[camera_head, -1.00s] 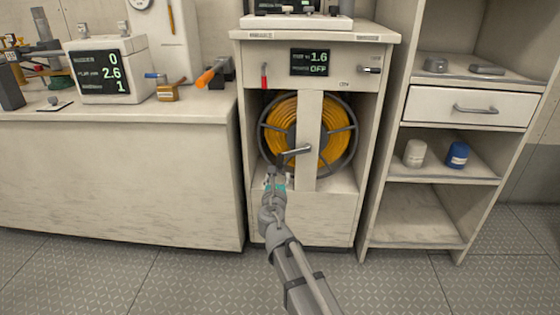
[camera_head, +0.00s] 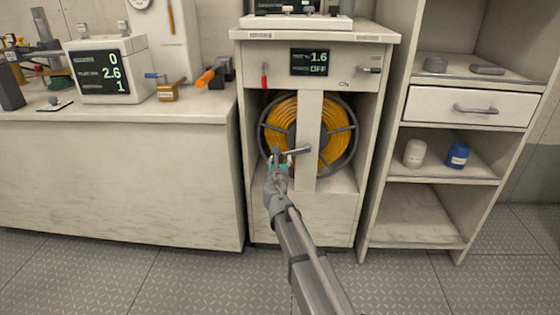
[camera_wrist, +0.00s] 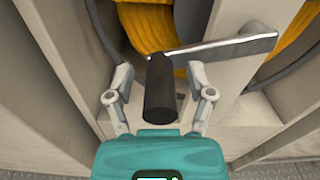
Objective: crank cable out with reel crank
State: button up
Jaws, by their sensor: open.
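The cable reel (camera_head: 285,122), wound with yellow-orange cable, sits in the open bay of the white cabinet behind a vertical white post. The reel crank (camera_head: 300,150) is a grey metal arm at the post, and it also shows in the wrist view (camera_wrist: 222,47). Its dark cylindrical handle (camera_wrist: 158,88) points toward my wrist camera. My gripper (camera_wrist: 159,92) is open, with one finger on each side of the handle. I cannot tell whether either finger touches it. In the head view my gripper (camera_head: 281,158) is in front of the lower left part of the reel.
The cabinet's display (camera_head: 309,62) reads 1.6 and OFF, with a red lever (camera_head: 264,76) to its left. The bay's side walls stand close around the reel. A counter (camera_head: 110,115) is at left and a shelf unit (camera_head: 440,180) at right. The floor in front is clear.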

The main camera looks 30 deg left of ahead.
grip_shut()
dwell(0.3)
jog(key=shift+s+a, duration=0.2)
